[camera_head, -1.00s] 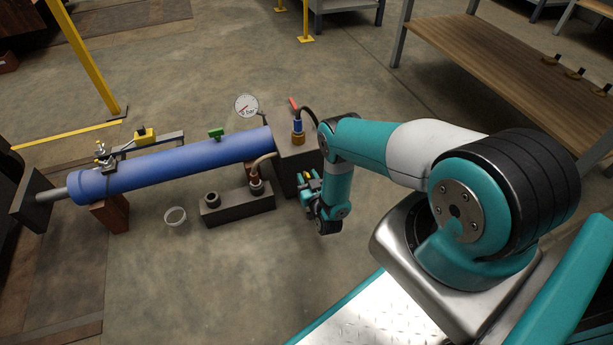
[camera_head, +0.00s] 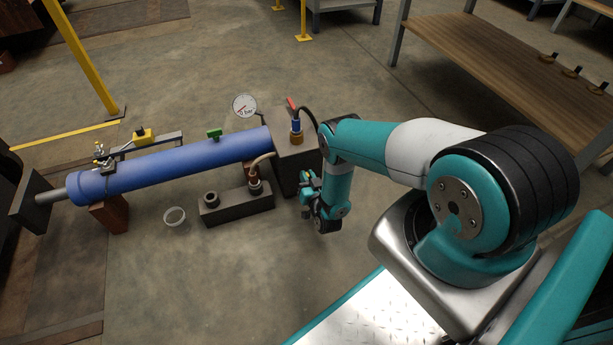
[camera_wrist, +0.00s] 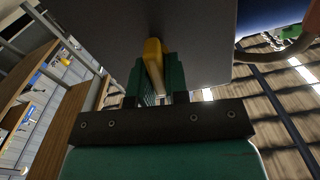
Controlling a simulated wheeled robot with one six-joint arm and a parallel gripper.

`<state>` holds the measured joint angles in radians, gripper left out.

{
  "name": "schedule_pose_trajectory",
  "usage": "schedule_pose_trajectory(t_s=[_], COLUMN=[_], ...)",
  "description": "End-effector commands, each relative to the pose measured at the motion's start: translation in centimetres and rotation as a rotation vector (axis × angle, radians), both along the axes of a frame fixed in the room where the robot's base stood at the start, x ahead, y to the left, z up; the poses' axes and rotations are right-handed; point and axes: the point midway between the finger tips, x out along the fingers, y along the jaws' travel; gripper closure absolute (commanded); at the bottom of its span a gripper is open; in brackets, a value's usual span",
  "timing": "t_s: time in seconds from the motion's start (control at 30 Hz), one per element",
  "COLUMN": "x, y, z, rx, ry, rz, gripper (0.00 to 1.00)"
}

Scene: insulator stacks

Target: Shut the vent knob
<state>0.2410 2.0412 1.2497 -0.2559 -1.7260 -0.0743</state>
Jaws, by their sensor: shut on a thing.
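In the wrist view a narrow yellow knob (camera_wrist: 152,52), which I take for the vent knob, stands out under the grey face of the block. My gripper (camera_wrist: 155,80) has its green fingers on both sides of the knob and is shut on it. In the head view my gripper (camera_head: 308,182) is low at the right side of the dark block (camera_head: 291,171). There the knob is too small and too covered to make out clearly.
A long blue cylinder (camera_head: 172,164) with a green handle (camera_head: 214,134) runs left from the block. A red lever (camera_head: 292,103) and a hose are on top. The gauge (camera_head: 244,106) reads 0 bar. A dark fitting stand (camera_head: 236,206) and a white ring (camera_head: 174,217) are in front.

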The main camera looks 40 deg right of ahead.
Motion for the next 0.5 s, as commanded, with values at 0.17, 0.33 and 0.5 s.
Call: schedule_pose_trajectory(t_s=[0.17, 0.33, 0.5], x=[-0.21, -0.29, -0.38], y=[-0.23, -0.40, -0.55], z=[0.07, -0.02, -0.19], rx=[0.150, 0.305, 0.461], ry=[-0.042, -0.086, -0.130], rz=[-0.002, -0.003, -0.002], gripper=[1.00, 1.00, 1.00])
